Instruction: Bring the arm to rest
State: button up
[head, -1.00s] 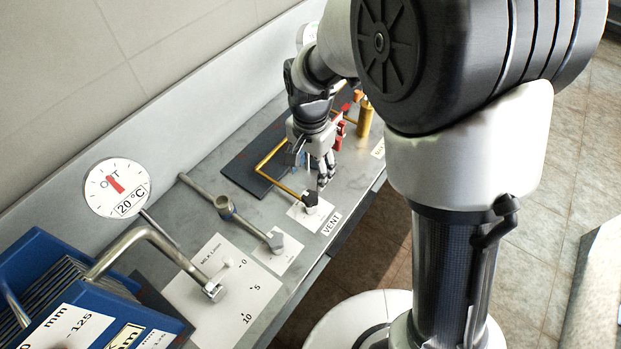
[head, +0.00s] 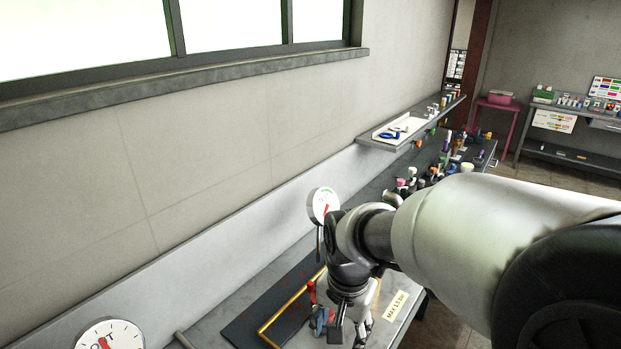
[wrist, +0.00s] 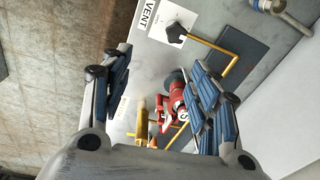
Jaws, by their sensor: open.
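My gripper (head: 345,328) is above the bench in the head view, pointing down, with its fingers at the picture's lower edge. In the wrist view my gripper (wrist: 155,95) has its two blue-padded fingers wide apart, with nothing held between them. Below the gap lie a red fitting (wrist: 172,112) and a brass cylinder (wrist: 142,122), both apart from the fingers as far as I can tell. The black vent knob (wrist: 176,34) sits on its white plate beside the VENT label (wrist: 150,14), clear of the fingers.
A yellow pipe (head: 290,312) runs over a dark mat on the bench. A round gauge (head: 323,205) stands behind my wrist, and a dial (head: 108,338) is at lower left. Farther along are several bottles (head: 440,172) and a wall shelf with a white tray (head: 398,129).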

jog(key=s+d+r+n+t, duration=0.1)
jog(key=s+d+r+n, duration=0.2)
jog(key=s, duration=0.5)
jog(key=s+d+r+n+t, duration=0.2)
jog(key=s+d+r, duration=0.3)
jog(key=s, duration=0.3)
jog(key=shift+s+d+n+b, duration=0.3)
jog(key=shift+n+b, duration=0.1)
jog(key=shift+n, duration=0.1)
